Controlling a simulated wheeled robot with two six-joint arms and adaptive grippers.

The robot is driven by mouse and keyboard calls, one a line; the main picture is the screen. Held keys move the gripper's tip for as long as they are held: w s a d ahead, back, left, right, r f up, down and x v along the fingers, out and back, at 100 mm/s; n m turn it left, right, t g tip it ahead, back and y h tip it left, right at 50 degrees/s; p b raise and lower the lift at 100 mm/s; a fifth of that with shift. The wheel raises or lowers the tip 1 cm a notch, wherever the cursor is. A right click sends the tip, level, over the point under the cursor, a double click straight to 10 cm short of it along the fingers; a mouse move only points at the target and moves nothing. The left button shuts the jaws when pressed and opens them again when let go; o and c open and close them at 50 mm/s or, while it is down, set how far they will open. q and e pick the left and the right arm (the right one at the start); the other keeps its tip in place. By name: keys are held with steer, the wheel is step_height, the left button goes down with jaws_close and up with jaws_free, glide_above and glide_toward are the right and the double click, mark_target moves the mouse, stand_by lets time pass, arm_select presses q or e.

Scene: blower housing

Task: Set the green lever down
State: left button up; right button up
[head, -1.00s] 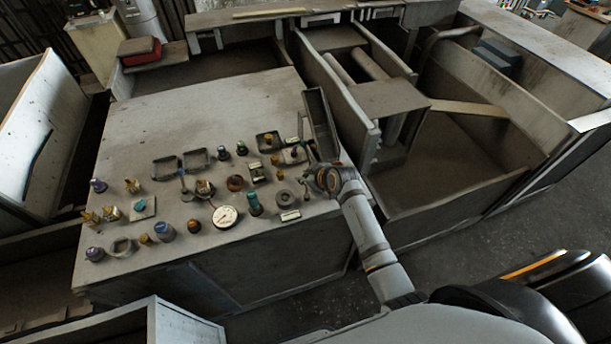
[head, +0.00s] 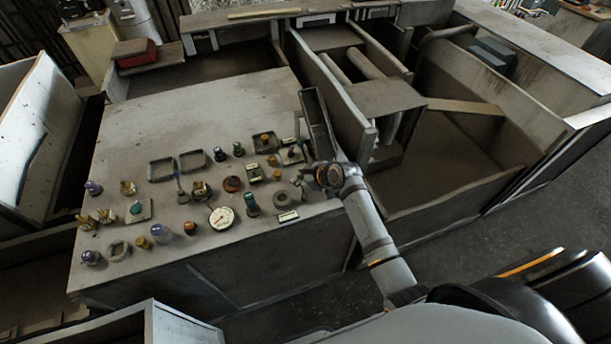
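I cannot single out the green lever for certain. Green-topped parts on the grey bench are a green-teal upright piece (head: 251,205) near the front, a dark green one (head: 237,150) farther back, and a teal knob on a square plate (head: 136,208) at the left. My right gripper (head: 302,178) is over the bench's right edge, to the right of these parts. Its fingers are small and dark here, so neither their opening nor anything between them can be made out. My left gripper is not in view.
A white-faced gauge (head: 221,217), a grey ring (head: 284,200) and several knobs crowd the front of the bench. The rear of the bench top (head: 215,105) is clear.

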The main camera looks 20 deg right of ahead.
steer(key=v, duration=1.1)
steer(key=shift+s+r, duration=0.15)
steer(key=shift+s, duration=0.05)
steer(key=shift+d, duration=0.15)
